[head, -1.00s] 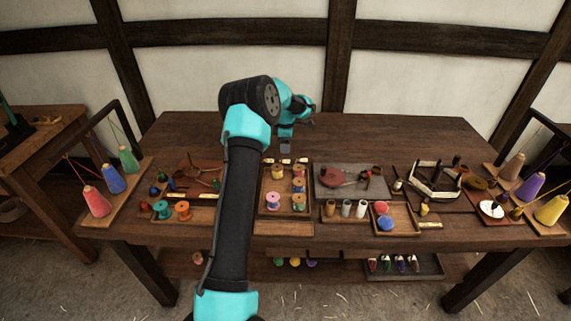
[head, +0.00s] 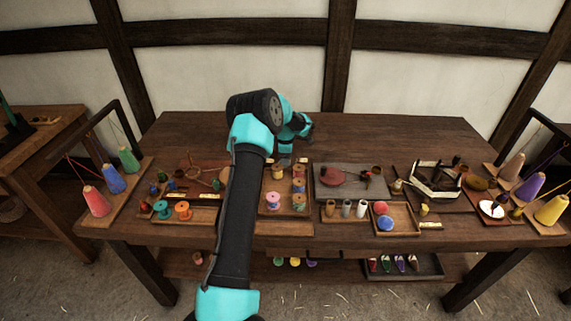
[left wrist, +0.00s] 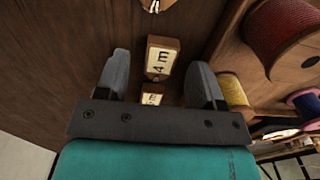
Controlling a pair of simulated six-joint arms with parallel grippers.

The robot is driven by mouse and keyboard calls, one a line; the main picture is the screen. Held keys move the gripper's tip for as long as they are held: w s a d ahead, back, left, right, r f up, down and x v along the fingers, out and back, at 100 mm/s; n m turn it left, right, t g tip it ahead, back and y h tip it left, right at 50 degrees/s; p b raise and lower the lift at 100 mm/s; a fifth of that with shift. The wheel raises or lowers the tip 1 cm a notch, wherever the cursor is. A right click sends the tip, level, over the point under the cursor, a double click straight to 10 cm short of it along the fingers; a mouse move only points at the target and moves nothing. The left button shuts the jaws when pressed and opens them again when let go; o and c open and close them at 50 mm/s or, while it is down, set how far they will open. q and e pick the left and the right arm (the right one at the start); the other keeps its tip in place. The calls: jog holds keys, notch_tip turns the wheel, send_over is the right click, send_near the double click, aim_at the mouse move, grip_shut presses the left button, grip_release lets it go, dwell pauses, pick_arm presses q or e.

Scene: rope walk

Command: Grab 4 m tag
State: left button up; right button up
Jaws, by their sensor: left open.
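The 4 m tag (left wrist: 162,57) is a small wooden block with a cream face, its lettering turned sideways, on the dark wooden tabletop in the left wrist view. A second lettered tag (left wrist: 152,97) lies closer to my gripper's palm, partly hidden by it; its number is not clear. My left gripper (left wrist: 160,72) is open, one finger to each side of the tags, with nothing held. In the head view my left gripper (head: 285,160) points down just behind the spool tray, over the row of small tags. My right gripper is not in view.
The spool tray (head: 286,212) stands just in front of the tags; its red spool (left wrist: 283,30) and yellow spool (left wrist: 232,90) are close to the right finger. A grey board (head: 350,190) lies to the right. The table's back is clear.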

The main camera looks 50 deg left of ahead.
pick_arm(q)
jog(key=shift+f, duration=0.6)
jog(key=shift+c, duration=0.4)
jog(key=c, duration=0.9)
